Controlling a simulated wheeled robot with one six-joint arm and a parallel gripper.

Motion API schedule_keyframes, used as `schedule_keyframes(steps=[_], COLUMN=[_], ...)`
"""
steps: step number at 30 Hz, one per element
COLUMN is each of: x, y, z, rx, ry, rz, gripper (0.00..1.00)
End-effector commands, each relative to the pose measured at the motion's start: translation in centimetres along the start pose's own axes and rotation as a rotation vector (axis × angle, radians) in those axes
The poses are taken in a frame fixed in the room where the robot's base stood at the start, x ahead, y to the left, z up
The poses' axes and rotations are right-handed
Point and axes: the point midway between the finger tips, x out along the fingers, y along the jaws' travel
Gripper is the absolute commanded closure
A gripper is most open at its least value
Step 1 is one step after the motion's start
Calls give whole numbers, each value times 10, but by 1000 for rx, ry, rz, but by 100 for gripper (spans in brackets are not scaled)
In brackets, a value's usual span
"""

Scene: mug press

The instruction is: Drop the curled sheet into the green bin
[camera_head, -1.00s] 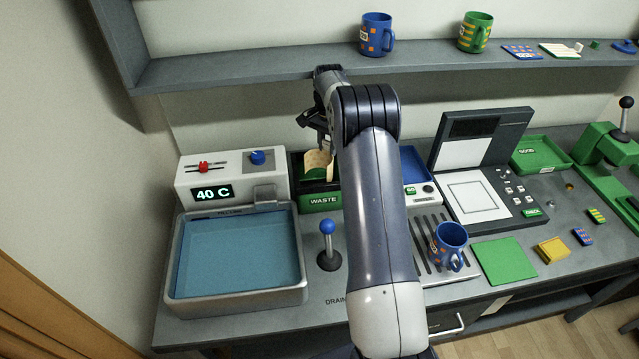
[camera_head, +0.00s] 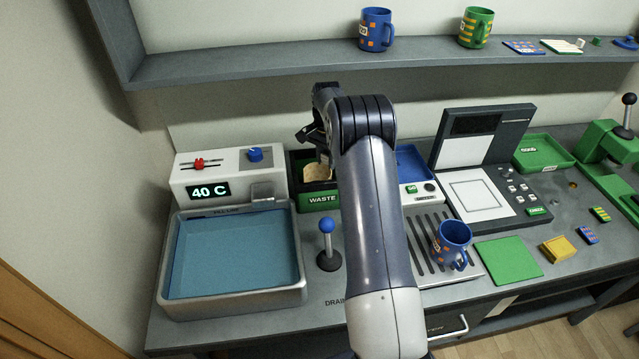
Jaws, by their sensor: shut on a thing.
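The green bin (camera_head: 321,200), marked WASTE, stands at the back of the counter between the water tank and my arm. The curled sheet (camera_head: 318,172) is cream-coloured and shows at the bin's opening, its lower part inside the rim. My gripper (camera_head: 321,151) is above the bin, pointing down, and is shut on the top of the sheet. The fingertips are small and partly dark in this view. My arm hides the right side of the bin.
A water tank (camera_head: 178,298) with a 40 C display stands left of the bin. A blue-knobbed lever (camera_head: 327,228) stands in front of it. The shelf (camera_head: 220,87) runs above my gripper. A blue mug (camera_head: 451,243) stands on the slatted drain to the right.

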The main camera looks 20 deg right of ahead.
Motion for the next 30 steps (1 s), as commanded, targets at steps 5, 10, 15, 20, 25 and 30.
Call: schedule_keyframes(steps=[5, 10, 15, 20, 25, 30], x=[0, 0, 0, -8, -37, -72], y=[0, 0, 0, 0, -1, -1], z=[0, 0, 0, 0, -1, -1], rx=[0, 0, 0, 0, 0, 0], ry=[0, 0, 0, 1, 4, 3], rz=[0, 0, 0, -1, -4, -3], gripper=[61, 48, 48, 48, 48, 48])
